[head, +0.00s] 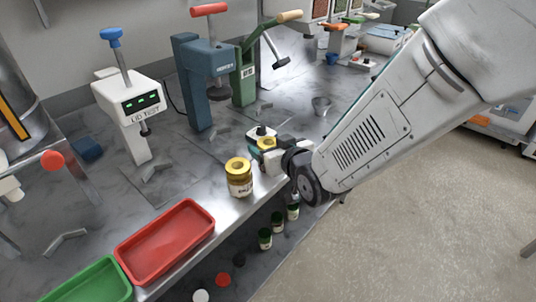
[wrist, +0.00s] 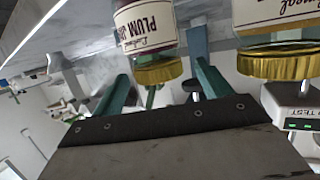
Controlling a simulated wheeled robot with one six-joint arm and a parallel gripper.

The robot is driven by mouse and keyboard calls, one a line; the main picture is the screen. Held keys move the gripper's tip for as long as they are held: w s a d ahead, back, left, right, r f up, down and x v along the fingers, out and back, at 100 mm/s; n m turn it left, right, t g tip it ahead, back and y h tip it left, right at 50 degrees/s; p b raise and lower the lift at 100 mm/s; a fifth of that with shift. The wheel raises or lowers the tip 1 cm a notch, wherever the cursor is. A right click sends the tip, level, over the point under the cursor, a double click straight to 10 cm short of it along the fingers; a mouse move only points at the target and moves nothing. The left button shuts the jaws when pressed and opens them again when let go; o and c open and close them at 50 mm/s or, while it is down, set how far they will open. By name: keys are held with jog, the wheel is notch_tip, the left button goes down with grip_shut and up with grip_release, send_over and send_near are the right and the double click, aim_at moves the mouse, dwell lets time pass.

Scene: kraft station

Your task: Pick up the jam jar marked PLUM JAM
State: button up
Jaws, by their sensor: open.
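The jam jar marked PLUM JAM (wrist: 150,32) has a cream label, dark contents and a gold lid (wrist: 158,71). It appears upside down in the wrist view. My gripper (wrist: 165,62) is open, with its teal fingers on either side of this jar's lid end; contact cannot be told. In the head view my gripper (head: 264,150) is low over the bench edge, around a gold-lidded jar (head: 267,143) that it partly hides. A second gold-lidded jar (head: 239,176) stands to the left on the bench; a neighbouring jar (wrist: 278,14) shows at right in the wrist view.
A red tray (head: 166,243) and a green tray (head: 95,285) lie at the front left. A white lid tester (head: 130,100), a blue press (head: 194,85) and a green press (head: 243,85) stand behind. Small dark-capped jars (head: 278,221) sit below the bench edge.

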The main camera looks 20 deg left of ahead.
jog(key=x, duration=0.4)
jog(key=c, duration=1.3)
jog(key=shift+r, duration=0.1)
